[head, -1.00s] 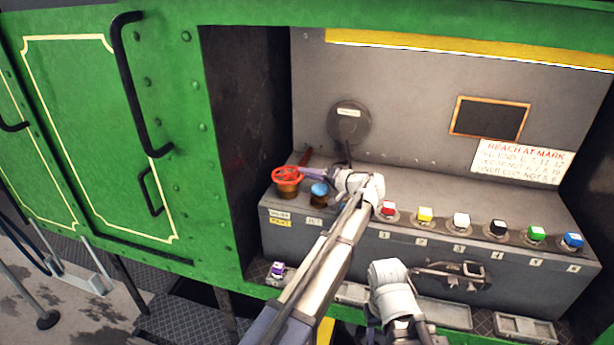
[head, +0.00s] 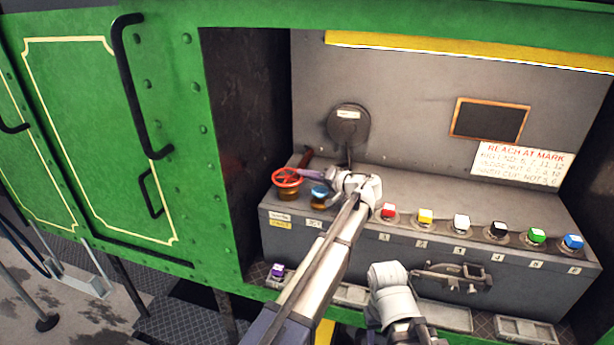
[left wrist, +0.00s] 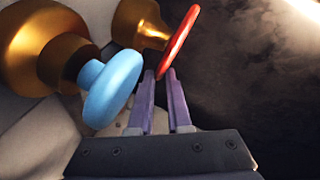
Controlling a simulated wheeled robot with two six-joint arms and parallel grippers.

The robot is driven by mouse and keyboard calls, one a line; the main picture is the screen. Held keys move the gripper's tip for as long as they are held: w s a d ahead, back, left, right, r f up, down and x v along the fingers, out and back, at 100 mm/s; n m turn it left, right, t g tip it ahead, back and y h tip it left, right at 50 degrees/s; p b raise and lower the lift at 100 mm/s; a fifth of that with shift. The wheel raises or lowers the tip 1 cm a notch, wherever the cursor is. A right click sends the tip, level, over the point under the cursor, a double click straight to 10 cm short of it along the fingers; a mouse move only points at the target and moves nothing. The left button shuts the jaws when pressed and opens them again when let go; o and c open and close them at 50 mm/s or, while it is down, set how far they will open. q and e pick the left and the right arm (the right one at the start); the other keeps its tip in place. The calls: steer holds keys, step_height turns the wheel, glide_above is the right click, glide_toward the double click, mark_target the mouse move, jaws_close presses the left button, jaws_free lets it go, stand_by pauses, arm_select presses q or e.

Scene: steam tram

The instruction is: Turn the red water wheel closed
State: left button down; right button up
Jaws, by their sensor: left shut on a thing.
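The red water wheel (head: 287,177) sits on a brass valve at the left end of the grey box top. In the left wrist view the red wheel (left wrist: 180,40) shows edge-on, with its brass stem behind it. My left gripper (head: 303,175) reaches in from the right of the wheel. Its purple fingers (left wrist: 161,76) are shut on the wheel's near rim in the left wrist view. A blue wheel (head: 319,191) stands just right of the red one, partly covered by my gripper; it also shows close beside the fingers in the left wrist view (left wrist: 112,88).
Several coloured buttons run along the box to the right, starting with a red one (head: 388,211). A dark lever with a red grip (head: 306,157) stands behind the wheels. A round grey disc (head: 348,124) is on the back wall. A dark side wall (head: 243,140) bounds the left.

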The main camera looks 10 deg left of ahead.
arm_select(q)
steer(key=shift+s+f, duration=0.1)
steer(key=shift+s+m+t+h, duration=0.7)
steer(key=shift+s+m+t, duration=0.1)
steer(key=shift+m+t, duration=0.25)
steer(key=m+t+h, duration=0.1)
steer(key=s+m+t+h, duration=0.1)
steer(key=shift+s+m+t, duration=0.25)
steer(key=shift+t, duration=0.1)
steer(key=shift+s+a+m+t+h, duration=0.15)
steer(key=shift+s+m+t+h, duration=0.2)
steer(key=shift+m+t+h, duration=0.45)
steer(key=shift+s+a+m+t+h, duration=0.1)
steer(key=shift+s+m+t+h, duration=0.3)
steer(key=shift+m+h, duration=0.8)
steer(key=shift+s+a+m+t+h, duration=0.25)
steer(key=shift+m+t+h, duration=0.4)
steer(key=shift+h, duration=0.65)
steer(key=shift+d, duration=0.1)
steer(key=c, duration=1.2)
jaws_free()
steer(key=shift+s, duration=0.1)
